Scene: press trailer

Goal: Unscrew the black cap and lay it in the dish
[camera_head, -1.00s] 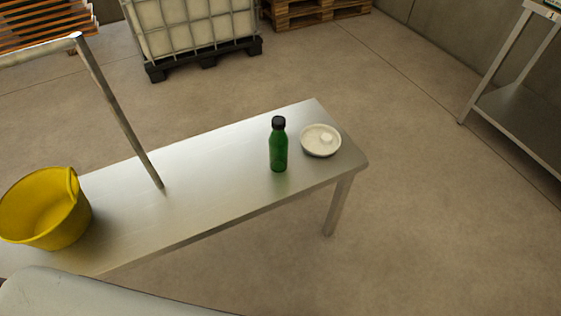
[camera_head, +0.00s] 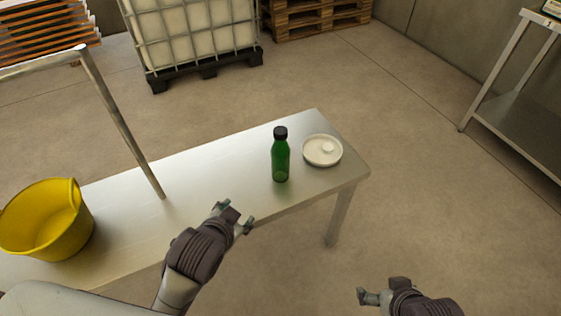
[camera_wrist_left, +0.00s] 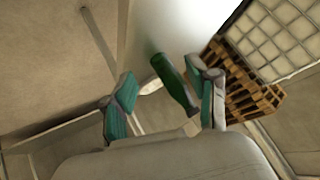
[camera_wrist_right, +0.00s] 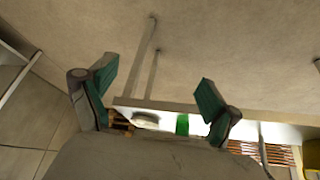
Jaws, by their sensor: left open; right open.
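A green bottle (camera_head: 280,162) stands upright on the metal table, with the black cap (camera_head: 280,132) on its top. The white dish (camera_head: 322,158) lies to its right, near the table's end; a small white lump shows in it. My left gripper (camera_head: 233,217) is open and empty over the table's front edge, left of and nearer than the bottle. In the left wrist view the bottle (camera_wrist_left: 174,80) shows beyond the open fingers. My right gripper (camera_head: 381,290) is open and empty, right of the table's front side. The right wrist view shows part of the bottle (camera_wrist_right: 182,124) and the dish (camera_wrist_right: 145,120).
The metal table (camera_head: 215,165) is bare between the bottle and a yellow bucket (camera_head: 45,222) at its left. A metal post (camera_head: 125,130) rises behind the bucket. A caged tank (camera_head: 190,38), wooden pallets (camera_head: 315,15) and a steel shelf (camera_head: 515,115) stand farther off.

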